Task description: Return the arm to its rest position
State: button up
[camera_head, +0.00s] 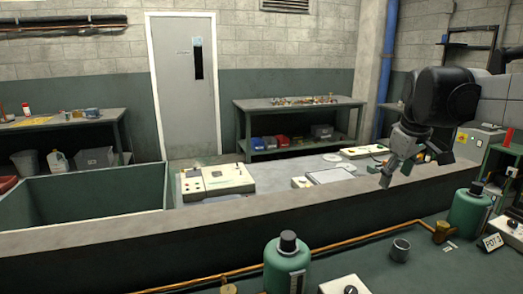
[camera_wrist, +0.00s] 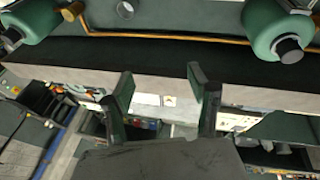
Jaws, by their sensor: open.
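My gripper (camera_head: 396,168) is at the right in the head view, on my dark arm, raised above the grey ledge. In the wrist view my gripper (camera_wrist: 157,90) shows two dark fingers spread well apart, with nothing between them. It is open and empty. The grey ledge (camera_wrist: 150,80) passes behind the fingers there, and no contact is visible.
Below the arm, green bottles (camera_head: 288,262) (camera_head: 467,212), a copper pipe (camera_head: 385,234) and a metal cup (camera_head: 400,250) stand on the dark bench. Beyond the ledge (camera_head: 240,212) are a beige device (camera_head: 216,183) and a back table (camera_head: 300,102).

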jog(key=s+a+f+m+t, duration=0.1)
jog(key=s+a+f, duration=0.3)
jog(key=s, duration=0.4)
jog(key=s+a+f+m+t, duration=0.1)
jog(key=s+a+f+m, duration=0.1)
jog(key=s+a+f, duration=0.3)
jog(key=s+a+f+m+t+y, duration=0.1)
jog(key=s+a+f, duration=0.4)
jog(key=s, duration=0.7)
jog(key=shift+m, duration=0.6)
